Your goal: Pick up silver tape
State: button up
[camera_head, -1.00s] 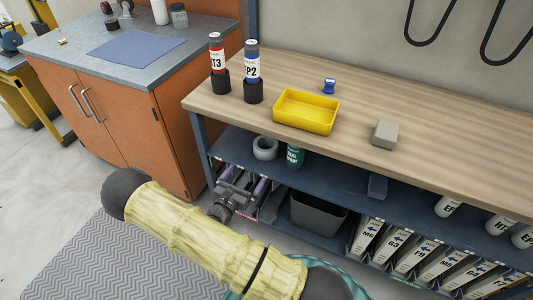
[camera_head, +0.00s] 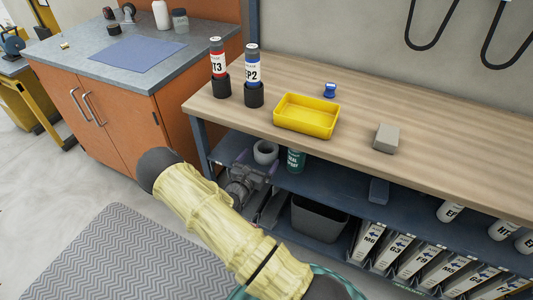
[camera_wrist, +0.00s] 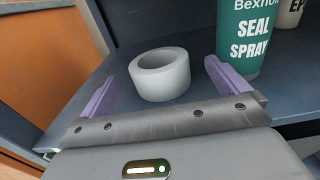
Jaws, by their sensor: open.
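The silver tape (camera_head: 266,150) is a light grey roll lying flat on the blue shelf under the wooden bench top. In the wrist view the tape (camera_wrist: 160,80) lies ahead of my gripper, with its hole facing up. My gripper (camera_wrist: 158,90) is open, with one purple finger to the left of the roll and one to the right. The fingers appear apart from the tape. In the head view my gripper (camera_head: 258,172) is at the shelf's front edge, just in front of the roll.
A green seal spray can (camera_wrist: 245,38) stands close to the right finger; it also shows in the head view (camera_head: 296,160). The bench top (camera_head: 350,165) is above the shelf. A bench leg (camera_head: 202,146) stands at the left. A grey bin (camera_head: 318,219) sits below.

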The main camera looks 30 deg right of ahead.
aim_at(266, 148)
jog(key=shift+x, duration=0.75)
jog(key=shift+w, duration=0.2)
jog(key=x, duration=0.5)
jog(key=shift+w+b, duration=0.1)
jog(key=shift+b, duration=0.3)
jog(key=c, duration=0.9)
